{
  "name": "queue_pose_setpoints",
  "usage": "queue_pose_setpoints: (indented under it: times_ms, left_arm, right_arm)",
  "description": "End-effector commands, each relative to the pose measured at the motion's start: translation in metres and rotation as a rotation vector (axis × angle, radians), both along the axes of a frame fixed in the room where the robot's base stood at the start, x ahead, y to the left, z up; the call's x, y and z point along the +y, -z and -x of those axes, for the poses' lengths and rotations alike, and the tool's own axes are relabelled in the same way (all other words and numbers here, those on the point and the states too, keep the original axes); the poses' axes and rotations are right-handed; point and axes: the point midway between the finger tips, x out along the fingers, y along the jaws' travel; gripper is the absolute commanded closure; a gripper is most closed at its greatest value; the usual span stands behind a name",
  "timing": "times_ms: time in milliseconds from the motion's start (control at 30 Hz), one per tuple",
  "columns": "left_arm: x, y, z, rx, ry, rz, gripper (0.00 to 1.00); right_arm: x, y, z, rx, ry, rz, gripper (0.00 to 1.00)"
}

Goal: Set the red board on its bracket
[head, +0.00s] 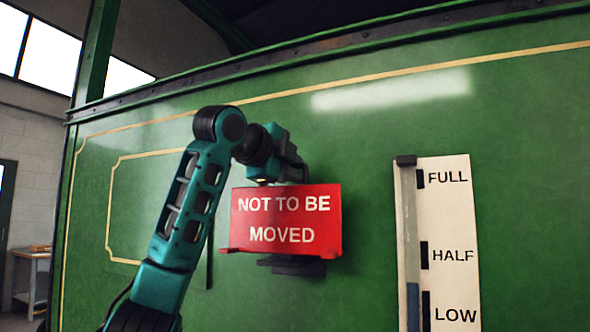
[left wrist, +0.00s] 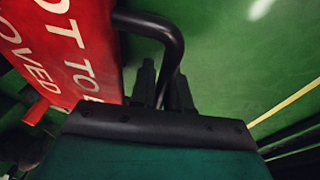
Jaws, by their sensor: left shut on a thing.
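The red board (head: 287,215), lettered NOT TO BE MOVED, is upright in front of the green tram side in the head view. Red tabs stick out at its lower corners. My left gripper (left wrist: 165,85) is shut on the board's black curved handle (left wrist: 176,40), which rises behind the board's top edge. The board also fills the upper left of the left wrist view (left wrist: 60,50). A black bracket (head: 292,267) shows just below the board, mostly hidden by it. I cannot tell whether the board touches the bracket. My right gripper is out of view.
A white level gauge (head: 448,230) marked FULL, HALF and LOW, with a glass tube (head: 410,240), stands right of the board on the green wall (head: 350,140). Bare green panel lies between them. A workbench (head: 32,265) is far left.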

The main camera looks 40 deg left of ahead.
Motion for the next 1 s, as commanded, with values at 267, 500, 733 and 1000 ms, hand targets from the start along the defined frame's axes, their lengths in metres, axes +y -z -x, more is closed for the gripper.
queue_pose_setpoints:
  times_ms: [267, 500, 733, 1000]
  left_arm:
    - [0.000, -0.001, 0.001, -0.004, 0.000, -0.001, 0.68]
    - [0.000, -0.001, 0.000, -0.002, 0.000, 0.001, 0.53]
    - [0.000, 0.000, 0.002, 0.001, -0.001, 0.000, 0.53]
    - [-0.004, -0.009, 0.042, -0.006, -0.001, -0.001, 0.53]
  right_arm:
    - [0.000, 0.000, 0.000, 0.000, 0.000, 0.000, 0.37]
    - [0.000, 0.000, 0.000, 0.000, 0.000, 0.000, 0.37]
    - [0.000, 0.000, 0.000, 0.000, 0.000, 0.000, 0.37]
    - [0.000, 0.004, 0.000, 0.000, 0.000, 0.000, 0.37]
